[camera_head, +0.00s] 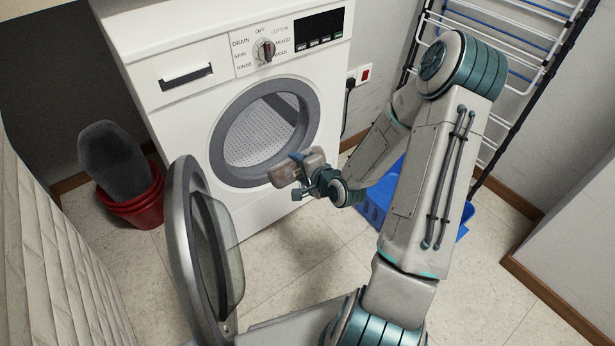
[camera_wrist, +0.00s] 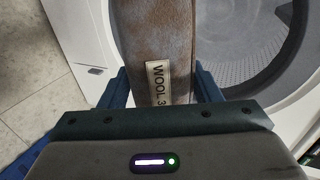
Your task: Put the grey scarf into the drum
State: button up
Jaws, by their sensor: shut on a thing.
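My gripper (camera_head: 306,174) is shut on a brownish-grey folded cloth (camera_head: 286,172) in front of the washing machine's round opening. In the wrist view the cloth (camera_wrist: 152,35) stands between the two fingers, with a pale label reading "WOOL 3", the rest cut off by the gripper. The perforated drum (camera_head: 250,138) shows through the open doorway, and also at the right of the wrist view (camera_wrist: 245,68). The cloth appears outside the drum, near the lower right of its rim. A dark grey, rounded soft-looking thing (camera_head: 115,160) stands in the red bucket; I cannot tell what it is.
The machine's round door (camera_head: 183,245) stands wide open at front left. The red bucket (camera_head: 135,208) is on the floor left of the machine. A blue container (camera_head: 377,210) lies behind my arm, below a drying rack (camera_head: 490,45) at the right. Walls close in on both sides.

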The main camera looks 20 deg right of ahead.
jog(key=w+a+f+b, duration=0.2)
jog(key=w+a+b, duration=0.1)
jog(key=w, duration=0.9)
jog(key=w+a+f+b, duration=0.3)
jog(key=w+a+b, duration=0.1)
jog(key=w, duration=0.8)
jog(key=shift+a, duration=0.4)
jog(key=o, duration=1.1)
jog(key=shift+s, duration=0.1)
jog(key=s+d+r+p, duration=0.1)
jog(key=s+d, duration=0.1)
jog(key=s, duration=0.4)
jog(key=s+d+r+p, duration=0.1)
jog(key=s+d+p, duration=0.1)
jog(key=s, duration=0.4)
jog(key=s+d+r+p, duration=0.1)
jog(key=s+d+p, duration=0.1)
jog(key=s, duration=0.5)
jog(key=shift+d, duration=0.15)
